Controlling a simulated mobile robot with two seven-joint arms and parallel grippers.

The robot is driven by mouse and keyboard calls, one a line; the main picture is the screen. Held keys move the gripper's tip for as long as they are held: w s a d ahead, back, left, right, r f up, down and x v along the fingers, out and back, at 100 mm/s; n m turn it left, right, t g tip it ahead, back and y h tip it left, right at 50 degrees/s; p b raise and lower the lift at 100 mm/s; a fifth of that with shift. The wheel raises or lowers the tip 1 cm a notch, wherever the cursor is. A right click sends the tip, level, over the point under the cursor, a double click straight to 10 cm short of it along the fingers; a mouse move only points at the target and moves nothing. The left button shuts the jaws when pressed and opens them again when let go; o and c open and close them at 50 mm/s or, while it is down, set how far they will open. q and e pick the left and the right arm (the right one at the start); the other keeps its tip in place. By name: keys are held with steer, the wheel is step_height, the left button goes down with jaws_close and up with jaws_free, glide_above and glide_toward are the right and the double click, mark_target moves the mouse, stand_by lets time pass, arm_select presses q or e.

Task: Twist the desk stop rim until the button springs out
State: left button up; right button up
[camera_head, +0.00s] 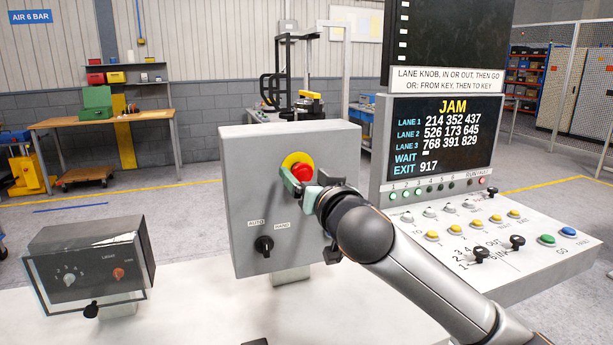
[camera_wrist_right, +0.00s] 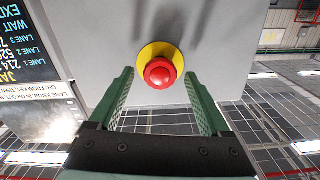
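The desk stop is a red mushroom button (camera_head: 301,172) on a yellow round plate (camera_head: 290,160), on the front of a grey box. In the right wrist view the red button (camera_wrist_right: 160,73) sits in front of the yellow plate (camera_wrist_right: 147,58), centred between the finger lines. My right gripper (camera_head: 298,183) is at the button in the head view. In the wrist view its green fingers (camera_wrist_right: 163,95) stand wide apart, with nothing between their pads but the button just ahead of the tips. I cannot tell whether a finger touches the rim. My left gripper is not in view.
The grey box (camera_head: 240,190) has an AUTO/HAND selector knob (camera_head: 264,244) below the button. A small covered control box (camera_head: 100,262) stands at left. A sloped panel (camera_head: 500,235) with buttons, knobs and a JAM screen (camera_head: 445,140) is at right. White desk (camera_head: 200,310) is clear in front.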

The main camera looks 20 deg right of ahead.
jaws_close()
stand_by(0.4)
steer(key=shift+m, duration=0.4)
steer(key=shift+f+m, duration=0.1)
steer(key=shift+m, duration=0.8)
steer(key=shift+d+m+p, duration=0.1)
steer(key=shift+m+p, duration=0.2)
steer(key=shift+m, duration=2)
steer(key=shift+o, duration=0.4)
jaws_free()
